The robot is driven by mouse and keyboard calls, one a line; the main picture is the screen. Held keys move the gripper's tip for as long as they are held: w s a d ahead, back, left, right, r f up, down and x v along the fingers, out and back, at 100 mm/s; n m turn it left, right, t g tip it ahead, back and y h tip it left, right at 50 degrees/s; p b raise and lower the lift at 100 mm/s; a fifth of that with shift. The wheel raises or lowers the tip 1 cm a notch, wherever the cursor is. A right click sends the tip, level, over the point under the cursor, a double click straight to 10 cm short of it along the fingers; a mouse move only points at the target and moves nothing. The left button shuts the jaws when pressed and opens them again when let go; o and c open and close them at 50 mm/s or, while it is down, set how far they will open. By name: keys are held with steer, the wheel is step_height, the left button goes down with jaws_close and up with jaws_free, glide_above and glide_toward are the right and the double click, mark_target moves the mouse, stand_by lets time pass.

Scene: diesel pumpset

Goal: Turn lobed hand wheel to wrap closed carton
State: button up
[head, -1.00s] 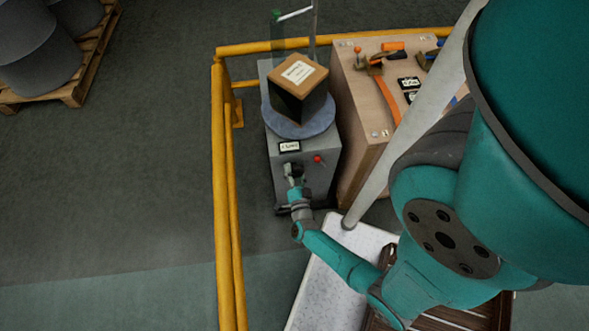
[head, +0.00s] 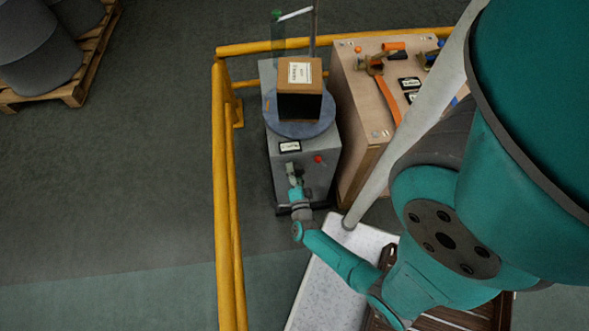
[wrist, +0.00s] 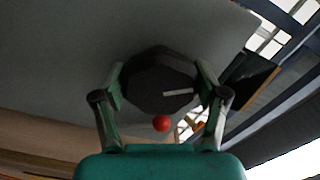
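The closed brown carton (head: 302,102), dark on its front with a white label on top, stands on a round blue-grey turntable (head: 290,128) above a grey machine cabinet (head: 322,180). The lobed hand wheel is dark and fills the middle of the wrist view (wrist: 150,98); it has a pale mark on its face. My gripper (wrist: 160,76) has one green finger on each side of the wheel, both appearing to touch its rim. In the head view my gripper (head: 293,175) is at the cabinet's front and mostly hides the wheel.
A red knob (head: 318,159) sits right of the wheel. A yellow rail (head: 226,200) runs along the left and back. A wooden workbench (head: 352,85) with tools stands close on the right. A slanting grey pole (head: 410,125) crosses the right side.

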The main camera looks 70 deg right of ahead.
steer(key=o, duration=0.4)
steer(key=shift+a, duration=0.1)
steer(key=v, duration=1.1)
steer(key=shift+s+a, duration=0.3)
stand_by(0.6)
